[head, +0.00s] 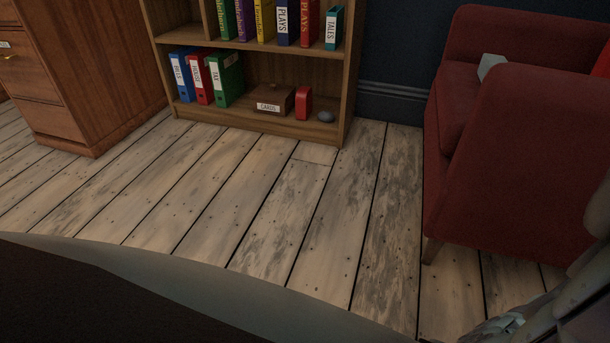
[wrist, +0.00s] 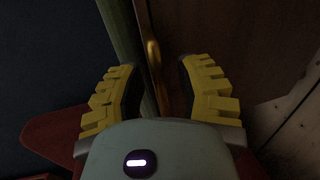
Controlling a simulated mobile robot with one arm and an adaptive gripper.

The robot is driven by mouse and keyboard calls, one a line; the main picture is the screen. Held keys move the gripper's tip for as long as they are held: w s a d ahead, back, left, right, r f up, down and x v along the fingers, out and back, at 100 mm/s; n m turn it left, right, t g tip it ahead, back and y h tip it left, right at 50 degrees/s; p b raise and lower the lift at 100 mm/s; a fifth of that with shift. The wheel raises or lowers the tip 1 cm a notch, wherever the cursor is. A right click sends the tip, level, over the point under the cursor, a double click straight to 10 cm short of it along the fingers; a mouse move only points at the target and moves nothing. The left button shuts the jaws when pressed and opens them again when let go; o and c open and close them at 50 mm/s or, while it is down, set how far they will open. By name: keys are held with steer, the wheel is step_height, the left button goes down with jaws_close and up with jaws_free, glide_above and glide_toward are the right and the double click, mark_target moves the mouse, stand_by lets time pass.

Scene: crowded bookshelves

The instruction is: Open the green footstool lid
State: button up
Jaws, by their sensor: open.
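No whole green footstool shows in the head view. In the wrist view, a dull green upright band (wrist: 122,35), which looks like the edge of the footstool lid, runs beside a dark brown wooden panel (wrist: 215,25). A thin brass-coloured piece (wrist: 153,55), like a handle or catch, stands along the seam between them. My gripper (wrist: 157,75) is open, with its yellow-padded fingers on either side of the brass piece. I cannot tell whether either finger touches it. The rest of the footstool is cut off or hidden behind the gripper.
A red armchair (head: 535,150) stands at the right, with a small grey object (head: 490,66) on it. A bookshelf (head: 262,118) with binders and a cards box stands at the back; a wooden cabinet (head: 100,75) is at the left. The plank floor (head: 250,190) between is clear.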

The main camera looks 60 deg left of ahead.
jaws_close()
steer(key=shift+r, duration=0.1)
stand_by(0.3)
